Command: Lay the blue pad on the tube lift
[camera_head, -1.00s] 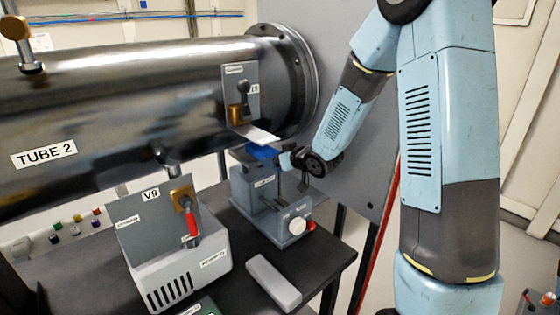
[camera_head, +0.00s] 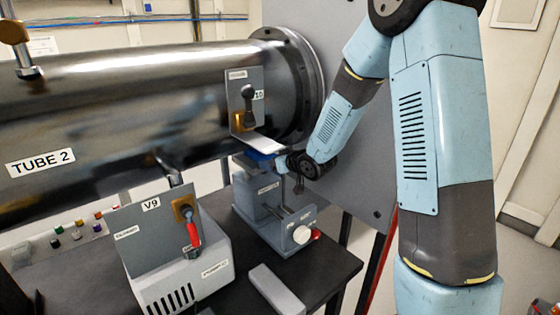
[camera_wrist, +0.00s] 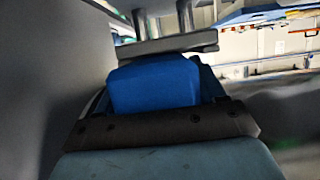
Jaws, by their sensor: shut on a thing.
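The blue pad (camera_head: 258,155) is held above the tube lift (camera_head: 264,187), close under a pale plate (camera_head: 265,144) that juts out below TUBE 2 (camera_head: 100,110). The grey lift stands on the dark table beneath the tube's flanged end. My gripper (camera_head: 284,161) reaches in from the right and is shut on the pad. The pad (camera_wrist: 153,83) fills the middle of the wrist view, with a grey plate just beyond it. In the head view a small gap seems to show between pad and lift top. The fingertips are mostly hidden.
A valve box with a red-handled lever (camera_head: 192,232) stands left of the lift. A grey block (camera_head: 275,289) lies on the table (camera_head: 335,268) in front. A grey wall panel (camera_head: 360,150) rises behind my arm. Room around the pad is tight.

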